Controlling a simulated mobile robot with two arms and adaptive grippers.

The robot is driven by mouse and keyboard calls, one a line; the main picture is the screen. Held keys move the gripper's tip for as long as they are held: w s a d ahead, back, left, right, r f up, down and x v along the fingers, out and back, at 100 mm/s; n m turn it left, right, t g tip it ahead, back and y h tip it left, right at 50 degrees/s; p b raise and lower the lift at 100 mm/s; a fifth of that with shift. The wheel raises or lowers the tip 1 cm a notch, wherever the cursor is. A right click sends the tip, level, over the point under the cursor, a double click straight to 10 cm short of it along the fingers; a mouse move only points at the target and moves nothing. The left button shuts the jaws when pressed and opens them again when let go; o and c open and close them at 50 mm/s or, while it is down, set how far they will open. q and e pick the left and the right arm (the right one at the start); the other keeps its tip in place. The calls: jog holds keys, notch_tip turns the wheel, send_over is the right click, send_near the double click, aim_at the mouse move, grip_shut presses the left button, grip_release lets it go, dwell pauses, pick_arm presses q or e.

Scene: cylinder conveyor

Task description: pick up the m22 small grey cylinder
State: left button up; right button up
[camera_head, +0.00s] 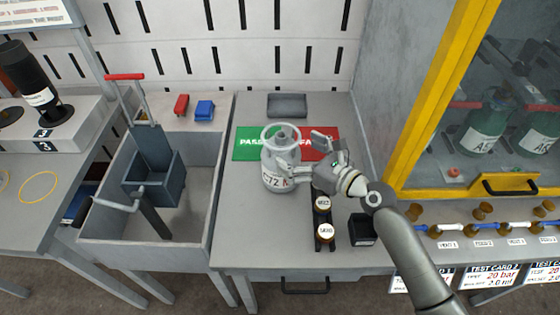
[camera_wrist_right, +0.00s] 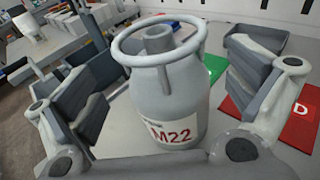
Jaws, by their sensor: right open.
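The M22 small grey cylinder (camera_head: 281,170) stands upright on the grey table, with a ring handle on top and a white label. In the right wrist view the cylinder (camera_wrist_right: 168,95) sits between the jaws and its label reads M22 in red. My right gripper (camera_head: 310,160) comes in from the right, at the cylinder's right side. In the wrist view its jaws (camera_wrist_right: 165,108) are open, one on either side of the cylinder, with gaps visible at both sides. My left gripper is not in view.
A green and red mat (camera_head: 245,145) lies behind the cylinder, with a grey tray (camera_head: 287,105) behind it. A black rack (camera_head: 324,243) with round brown-topped pieces and a black box (camera_head: 362,229) stand in front right. A sink-like bin (camera_head: 205,215) is left. A yellow-framed cabinet (camera_head: 425,95) stands right.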

aim_at(286, 141)
jog(key=shift+w+a, duration=0.3)
jog(key=shift+a, duration=0.05)
jog(key=shift+x, duration=2.7)
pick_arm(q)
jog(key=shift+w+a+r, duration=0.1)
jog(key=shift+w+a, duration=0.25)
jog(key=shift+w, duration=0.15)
pick_arm(e)
jog(key=shift+d+r, duration=0.1)
jog(key=shift+r, duration=0.1)
jog(key=c, duration=1.6)
jog(key=shift+w+r, duration=0.1)
jog(key=shift+r, duration=0.2)
jog(key=shift+c, duration=1.2)
